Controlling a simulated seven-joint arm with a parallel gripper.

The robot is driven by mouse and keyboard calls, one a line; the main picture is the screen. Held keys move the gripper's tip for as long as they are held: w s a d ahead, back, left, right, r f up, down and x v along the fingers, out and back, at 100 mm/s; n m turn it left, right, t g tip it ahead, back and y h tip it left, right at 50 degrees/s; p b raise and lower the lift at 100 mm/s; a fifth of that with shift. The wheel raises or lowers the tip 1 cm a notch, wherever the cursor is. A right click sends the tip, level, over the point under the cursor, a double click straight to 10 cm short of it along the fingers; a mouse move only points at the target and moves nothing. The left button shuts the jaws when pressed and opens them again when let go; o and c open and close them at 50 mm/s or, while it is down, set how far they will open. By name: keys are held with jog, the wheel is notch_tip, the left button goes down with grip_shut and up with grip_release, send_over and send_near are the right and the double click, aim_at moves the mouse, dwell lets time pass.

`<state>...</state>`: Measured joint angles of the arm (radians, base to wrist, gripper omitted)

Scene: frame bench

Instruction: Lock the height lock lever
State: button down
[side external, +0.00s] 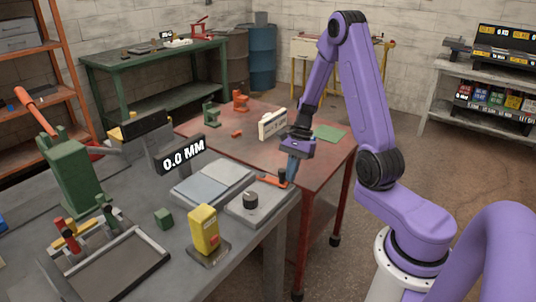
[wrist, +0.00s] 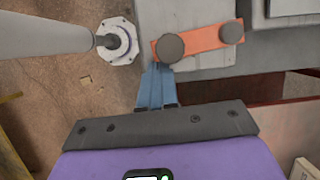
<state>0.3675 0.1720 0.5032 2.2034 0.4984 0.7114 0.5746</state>
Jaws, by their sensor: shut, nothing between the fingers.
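The orange lever (side external: 270,181) lies at the right-hand corner of the grey bench. In the wrist view it is a flat orange bar (wrist: 202,40) lying nearly level, with a round dark grey knob (wrist: 171,47) at its left end and another (wrist: 231,33) at its right end. My gripper (side external: 291,180) points down beside the lever's outer end. Its blue fingers (wrist: 157,72) are together and empty, with the tips just below and left of the left knob. I cannot tell whether they touch the lever. No lock marking is readable.
A black cylinder on a grey plate (side external: 236,216) and a yellow block (side external: 204,230) stand near the lever. A display (side external: 180,153) reads 0.0 MM. A red table (side external: 222,127) is behind. A grey post (wrist: 45,37) shows at the left of the wrist view.

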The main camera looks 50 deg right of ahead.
jog(key=shift+s+a+m, duration=0.15)
jog(key=shift+a+m, duration=0.1)
jog(key=shift+m, duration=0.15)
dwell(0.4)
jog(key=d+r, duration=0.7)
jog(key=r, duration=0.2)
jog(key=shift+d+r, duration=0.15)
jog(key=shift+d, duration=0.15)
